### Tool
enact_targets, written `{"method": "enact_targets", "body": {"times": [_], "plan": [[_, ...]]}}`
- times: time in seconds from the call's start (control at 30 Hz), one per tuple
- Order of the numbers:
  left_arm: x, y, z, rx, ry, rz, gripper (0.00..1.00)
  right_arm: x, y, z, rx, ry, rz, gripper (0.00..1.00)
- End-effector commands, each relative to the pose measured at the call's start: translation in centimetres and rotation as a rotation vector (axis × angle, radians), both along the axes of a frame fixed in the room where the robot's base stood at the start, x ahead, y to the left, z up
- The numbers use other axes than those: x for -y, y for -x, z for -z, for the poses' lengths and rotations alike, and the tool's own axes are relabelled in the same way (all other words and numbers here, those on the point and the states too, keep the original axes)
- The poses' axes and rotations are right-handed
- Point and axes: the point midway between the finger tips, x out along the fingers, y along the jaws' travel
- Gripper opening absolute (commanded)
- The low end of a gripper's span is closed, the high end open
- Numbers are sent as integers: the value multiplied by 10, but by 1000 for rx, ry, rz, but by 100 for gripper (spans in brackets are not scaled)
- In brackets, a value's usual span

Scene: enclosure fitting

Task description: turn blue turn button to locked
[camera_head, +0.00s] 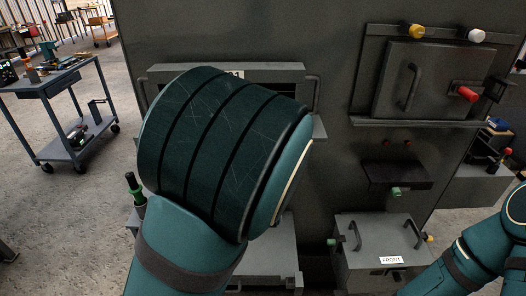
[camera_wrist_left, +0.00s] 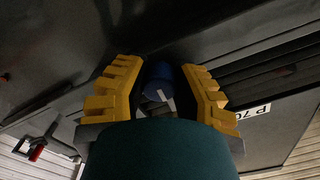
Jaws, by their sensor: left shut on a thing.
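The blue turn button (camera_wrist_left: 157,75) sits between the yellow fingers of my left gripper (camera_wrist_left: 160,70) in the left wrist view. The fingers are shut on it, one on each side. A pale mark shows on the near part of the button, but I cannot tell its turn position. In the head view my large teal left arm link hides both the button and the left gripper. My right arm shows only in part at the lower right, with its gripper out of view.
A grey door with a red handle (camera_head: 467,94) is at upper right, below a yellow knob (camera_head: 416,31) and a white knob (camera_head: 477,35). A box labelled FRONT (camera_head: 365,266) stands low in front. A blue cart (camera_head: 50,88) stands left on open floor.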

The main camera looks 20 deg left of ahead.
Motion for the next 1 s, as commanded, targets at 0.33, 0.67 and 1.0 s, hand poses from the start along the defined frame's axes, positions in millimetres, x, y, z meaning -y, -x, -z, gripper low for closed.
{"method": "enact_targets", "body": {"times": [0.33, 0.67, 1.0], "plan": [[-2, 0, 1, 0, 3, -3, 0, 0, 0, 0, 0, 0, 0, 34], [-2, 0, 1, -1, 3, -4, 0, 0, 0, 0, 0, 0, 0, 34], [-1, 0, 1, -1, 2, -3, 60, 0, 0, 0, 0, 0, 0, 34]]}}
